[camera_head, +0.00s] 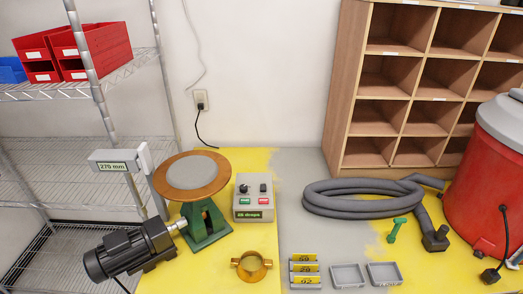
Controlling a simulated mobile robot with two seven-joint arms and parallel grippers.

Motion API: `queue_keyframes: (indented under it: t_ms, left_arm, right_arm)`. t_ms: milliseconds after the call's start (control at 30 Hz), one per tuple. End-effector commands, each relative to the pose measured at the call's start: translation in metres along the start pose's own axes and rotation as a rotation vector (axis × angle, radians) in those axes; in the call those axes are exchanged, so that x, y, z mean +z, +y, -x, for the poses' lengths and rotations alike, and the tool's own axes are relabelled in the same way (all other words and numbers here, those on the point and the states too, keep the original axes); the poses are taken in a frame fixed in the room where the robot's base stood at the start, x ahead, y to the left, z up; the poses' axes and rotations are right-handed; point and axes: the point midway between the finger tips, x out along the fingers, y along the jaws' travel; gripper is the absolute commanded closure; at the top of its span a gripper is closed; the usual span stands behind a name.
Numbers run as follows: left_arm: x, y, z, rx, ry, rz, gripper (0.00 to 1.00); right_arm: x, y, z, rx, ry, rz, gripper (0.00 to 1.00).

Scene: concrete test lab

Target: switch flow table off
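The flow table (206,215) stands on the yellow area at the left of the worktop. It has a round brown plate with a grey disc (192,171) on top, a green stand and a dark motor (128,252) on its left. A grey control box (254,214) stands just to its right. The box has two black knobs, a green button (244,201), a red button (264,201) and a green display reading "25 drops". A grey gauge (119,160) labelled "275 mm" is at the plate's left. Neither of my grippers is in view.
A brass ring (252,266) with side handles lies in front of the control box. Small grey trays (347,276), labelled moulds (305,271), a coiled grey hose (365,197) and a red drum (485,190) stand to the right. Wire shelving (85,170) is at left.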

Motion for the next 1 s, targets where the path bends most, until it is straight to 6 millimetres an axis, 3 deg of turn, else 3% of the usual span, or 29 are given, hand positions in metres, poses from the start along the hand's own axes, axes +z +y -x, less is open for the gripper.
queue_keyframes:
  t_ms: [167, 600, 1000]
  left_arm:
    - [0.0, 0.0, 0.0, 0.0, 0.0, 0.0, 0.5]
    - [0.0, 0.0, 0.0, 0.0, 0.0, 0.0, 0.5]
    - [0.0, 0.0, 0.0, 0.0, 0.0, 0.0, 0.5]
  right_arm:
    - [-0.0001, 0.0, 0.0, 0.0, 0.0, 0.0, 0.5]
    - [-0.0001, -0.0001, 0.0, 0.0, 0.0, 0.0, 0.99]
    - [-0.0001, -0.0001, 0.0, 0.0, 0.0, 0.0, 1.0]
